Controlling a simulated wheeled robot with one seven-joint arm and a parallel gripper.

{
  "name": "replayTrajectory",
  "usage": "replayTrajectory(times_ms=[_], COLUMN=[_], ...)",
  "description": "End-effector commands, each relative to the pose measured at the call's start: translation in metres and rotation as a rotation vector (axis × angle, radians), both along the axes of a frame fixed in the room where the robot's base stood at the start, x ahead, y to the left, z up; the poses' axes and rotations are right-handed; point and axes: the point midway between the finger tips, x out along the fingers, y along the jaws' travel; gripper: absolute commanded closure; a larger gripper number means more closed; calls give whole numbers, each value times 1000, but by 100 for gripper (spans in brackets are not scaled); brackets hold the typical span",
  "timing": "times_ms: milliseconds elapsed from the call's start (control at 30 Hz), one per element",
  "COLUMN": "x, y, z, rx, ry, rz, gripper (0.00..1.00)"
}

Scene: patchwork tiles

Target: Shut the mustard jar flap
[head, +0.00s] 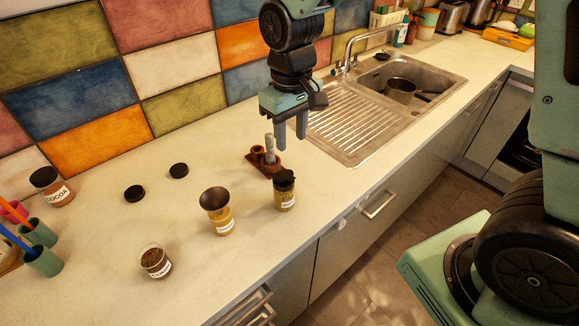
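A small glass jar (285,198) with yellowish-green contents, a white label and a black lid stands upright on the counter, right of the middle. It looks like the mustard jar, but I cannot read its label. Its black flap (285,175) seems raised at the top of the lid; the exact angle is too small to tell. My gripper (291,141) points down above the counter, higher than this jar and apart from it. Its two fingers are spread with nothing between them.
A brown holder with a grey pestle-like piece (269,152) is behind the flap jar. The sink (436,82) lies right.

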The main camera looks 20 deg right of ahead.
Motion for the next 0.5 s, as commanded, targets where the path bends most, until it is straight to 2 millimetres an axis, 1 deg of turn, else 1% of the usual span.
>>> replayTrajectory(times_ms=[100, 300, 400, 500], x=[-2, -1, -2, -1], y=[0, 0, 0, 0], z=[-25, -65, -81, -93], rx=[-2, -2, -1, 0], ry=[8, 7, 6, 4], rz=[1, 1, 1, 1], gripper=[62, 62, 62, 62])
